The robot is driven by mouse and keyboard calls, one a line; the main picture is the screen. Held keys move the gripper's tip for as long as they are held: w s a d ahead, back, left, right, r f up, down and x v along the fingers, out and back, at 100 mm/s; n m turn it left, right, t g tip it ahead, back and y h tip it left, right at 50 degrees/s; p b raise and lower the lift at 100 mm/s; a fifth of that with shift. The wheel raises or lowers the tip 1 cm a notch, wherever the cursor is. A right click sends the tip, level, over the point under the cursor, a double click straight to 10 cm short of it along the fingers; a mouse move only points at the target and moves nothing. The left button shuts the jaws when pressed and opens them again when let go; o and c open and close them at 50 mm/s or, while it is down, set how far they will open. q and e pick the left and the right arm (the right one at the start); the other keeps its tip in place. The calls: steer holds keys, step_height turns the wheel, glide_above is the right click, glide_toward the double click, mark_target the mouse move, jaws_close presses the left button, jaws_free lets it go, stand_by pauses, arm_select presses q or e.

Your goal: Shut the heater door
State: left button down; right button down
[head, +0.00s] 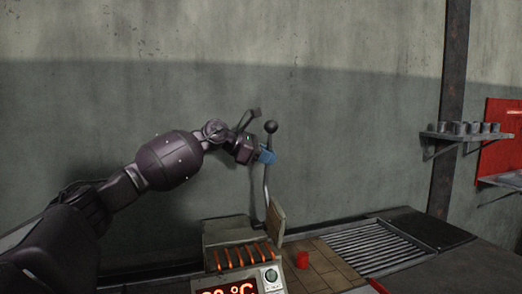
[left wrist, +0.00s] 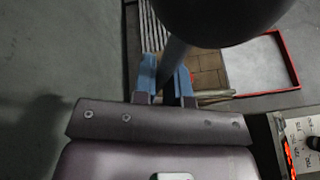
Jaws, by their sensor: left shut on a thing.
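The heater (head: 238,256) is a grey box with glowing orange slots on top and a red temperature display in front. Its door looks like the beige plate (head: 277,220) standing raised at the box's right side. A bent metal lever (head: 266,187) with a dark ball knob (head: 270,127) rises beside this plate. My left gripper (head: 267,156) has blue fingertips and is shut on the lever just below the knob. In the left wrist view the lever (left wrist: 174,62) passes between the fingertips, and the knob (left wrist: 222,14) hides part of the scene. My right gripper is out of view.
A red cylinder (head: 302,259) stands on the brown tiled surface (head: 328,272) right of the heater. A slatted metal grate (head: 372,248) lies beyond it. A wall shelf (head: 466,136) holds several grey cups at the right. The space around the knob is clear.

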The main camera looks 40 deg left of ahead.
arm_select(q)
steer(key=s+d, duration=0.1)
steer(key=d, duration=0.1)
steer(key=s+d+f+m+y+p, duration=0.1)
steer(key=d, duration=0.1)
steer(key=s+d+m, duration=0.1)
steer(key=d, duration=0.1)
steer(key=shift+s+d+f+t+y, duration=0.25)
steer(key=shift+f+t+y, duration=0.05)
steer(key=shift+f+t, duration=0.1)
steer(key=shift+s+d+f+m, duration=0.4)
steer(key=shift+d+f+m, duration=0.15)
steer(key=shift+d, duration=0.35)
steer(key=c, duration=1.2)
jaws_free()
steer(key=shift+s, duration=0.15)
